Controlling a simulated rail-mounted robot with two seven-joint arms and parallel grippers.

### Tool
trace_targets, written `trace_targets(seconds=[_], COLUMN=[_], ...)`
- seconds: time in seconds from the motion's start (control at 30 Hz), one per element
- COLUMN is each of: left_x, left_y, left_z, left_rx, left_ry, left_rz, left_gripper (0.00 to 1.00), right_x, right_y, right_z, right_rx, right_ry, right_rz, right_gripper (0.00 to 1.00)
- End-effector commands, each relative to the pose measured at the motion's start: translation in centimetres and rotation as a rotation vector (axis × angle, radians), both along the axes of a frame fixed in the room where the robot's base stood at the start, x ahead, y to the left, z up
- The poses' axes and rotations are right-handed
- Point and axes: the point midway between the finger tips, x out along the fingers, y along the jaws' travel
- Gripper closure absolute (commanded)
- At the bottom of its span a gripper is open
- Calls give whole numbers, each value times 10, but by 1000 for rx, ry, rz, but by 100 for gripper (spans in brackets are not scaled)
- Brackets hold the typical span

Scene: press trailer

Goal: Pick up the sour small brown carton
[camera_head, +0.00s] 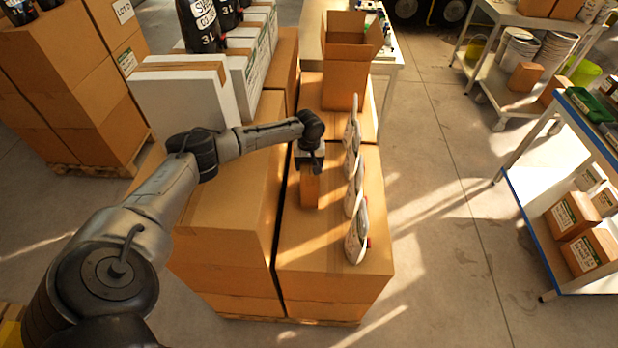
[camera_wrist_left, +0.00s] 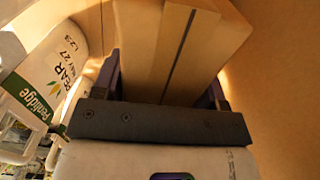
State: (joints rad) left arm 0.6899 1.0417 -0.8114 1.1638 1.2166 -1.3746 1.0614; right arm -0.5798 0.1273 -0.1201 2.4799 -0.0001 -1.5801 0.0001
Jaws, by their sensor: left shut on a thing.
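The small brown carton (camera_head: 310,190) stands on top of the large cardboard boxes in the middle of the head view. My left gripper (camera_head: 309,172) reaches down over it from above and is shut on it. In the left wrist view the carton (camera_wrist_left: 175,45) fills the space between the fingers, with a dark seam along its top. I cannot read any word on the carton. It looks to be on or very close to the box top. My right gripper is not in view.
A row of white pouches (camera_head: 354,190) stands close to the right of the carton; one pouch reads Penlidge in the wrist view (camera_wrist_left: 45,90). An open cardboard box (camera_head: 346,78) stands behind. The large box top (camera_head: 330,245) is clear in front. Shelves stand at the right.

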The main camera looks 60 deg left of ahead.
Motion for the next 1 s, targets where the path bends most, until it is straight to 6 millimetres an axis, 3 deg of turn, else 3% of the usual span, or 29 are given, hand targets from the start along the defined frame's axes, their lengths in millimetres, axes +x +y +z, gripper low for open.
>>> trace_targets(seconds=[0.07, 0.47, 0.83, 1.0], left_x=[0, 0, 1, 1], left_y=[0, 0, 0, 0], left_z=[0, 0, 3, 11], left_rx=[0, 0, 0, -1], left_ry=[0, 1, -2, -3], left_rz=[0, 0, 1, 1], left_gripper=[62, 100, 100, 100], right_x=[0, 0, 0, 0], right_y=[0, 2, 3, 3], right_z=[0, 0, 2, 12], right_rx=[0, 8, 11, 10], right_ry=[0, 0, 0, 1], right_rz=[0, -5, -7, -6], right_gripper=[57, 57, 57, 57])
